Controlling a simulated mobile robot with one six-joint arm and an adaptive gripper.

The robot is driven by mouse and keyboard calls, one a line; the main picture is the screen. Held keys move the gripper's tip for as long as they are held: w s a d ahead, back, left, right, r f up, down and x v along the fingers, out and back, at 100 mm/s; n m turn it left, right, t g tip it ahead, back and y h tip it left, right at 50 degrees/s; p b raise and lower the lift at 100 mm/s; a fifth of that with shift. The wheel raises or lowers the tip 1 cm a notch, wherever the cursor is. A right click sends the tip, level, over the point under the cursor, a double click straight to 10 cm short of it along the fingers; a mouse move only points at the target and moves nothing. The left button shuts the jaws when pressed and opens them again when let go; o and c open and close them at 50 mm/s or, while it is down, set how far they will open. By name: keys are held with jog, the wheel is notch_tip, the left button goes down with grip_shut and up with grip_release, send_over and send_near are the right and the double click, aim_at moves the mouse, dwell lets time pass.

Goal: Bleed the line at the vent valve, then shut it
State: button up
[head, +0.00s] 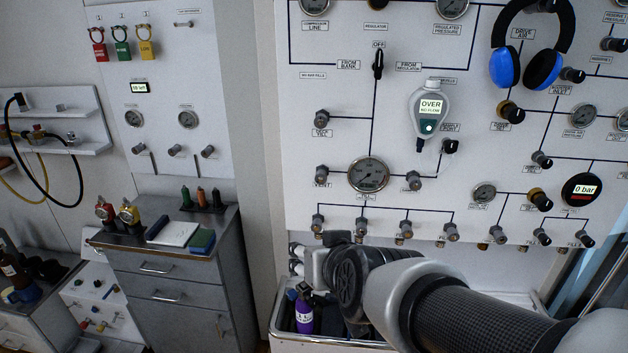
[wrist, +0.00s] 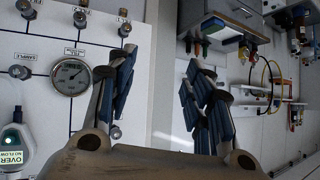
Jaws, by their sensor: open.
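The vent valve (head: 322,171) is a small grey knob on the white panel, left of a round gauge (head: 368,175), with a VENT label below it. The left finger covers part of the panel beside the gauge, and I cannot pick out the vent valve there. A handheld meter (head: 430,112) reads OVER, NO FLOW. A round display (head: 581,190) reads 0 bar.
Blue headphones (head: 525,45) hang at the panel's upper right. A row of valves (head: 406,227) runs along its lower edge. A purple bottle (head: 304,314) stands in a bin (head: 285,338) below. A grey drawer cabinet (head: 172,290) stands left.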

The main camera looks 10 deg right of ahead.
jog(key=w+a+m+t+h+b, duration=0.1)
jog(key=w+t, duration=0.2)
jog(key=w, duration=0.5)
jog(key=m+t+h+b, duration=0.2)
jog(key=t+h, duration=0.2)
jog(key=h, duration=0.1)
send_near(321, 178)
jog(key=b+x, duration=0.1)
jog(key=x, duration=0.8)
jog(key=shift+w+f+b, duration=0.1)
jog(key=shift+w+b, duration=0.15)
jog(key=shift+b, duration=0.1)
jog(key=shift+c, duration=0.4)
jog(key=c, duration=1)
